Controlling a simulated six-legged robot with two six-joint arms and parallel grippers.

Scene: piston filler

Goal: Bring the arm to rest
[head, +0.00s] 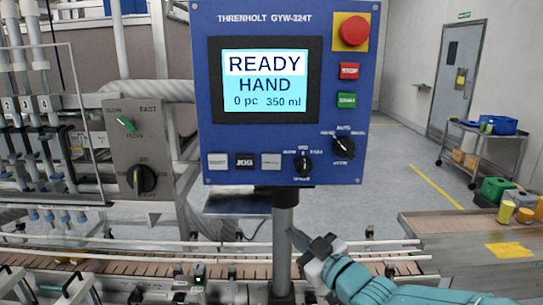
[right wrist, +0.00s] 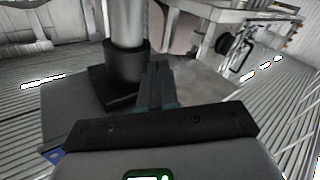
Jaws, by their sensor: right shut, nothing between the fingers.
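My right gripper (head: 298,239) comes in from the lower right in the head view, on a teal arm. Its narrow fingers are shut and empty, just right of the grey post below the control panel. In the right wrist view the shut fingers (right wrist: 157,85) point at the foot of the post (right wrist: 126,25); I cannot tell whether they touch it. The blue control panel (head: 200,100) stands above the gripper. Its screen (head: 265,80) reads READY, HAND, 0 pc, 350 ml. My left gripper is not in view.
A conveyor (head: 130,265) with rails runs across below the panel. A grey switch box (head: 140,155) and filling nozzles stand at the left. A table (head: 450,226) with a yellow card is at the right. A cart (head: 477,148) and a door (head: 455,80) are behind, with open floor between.

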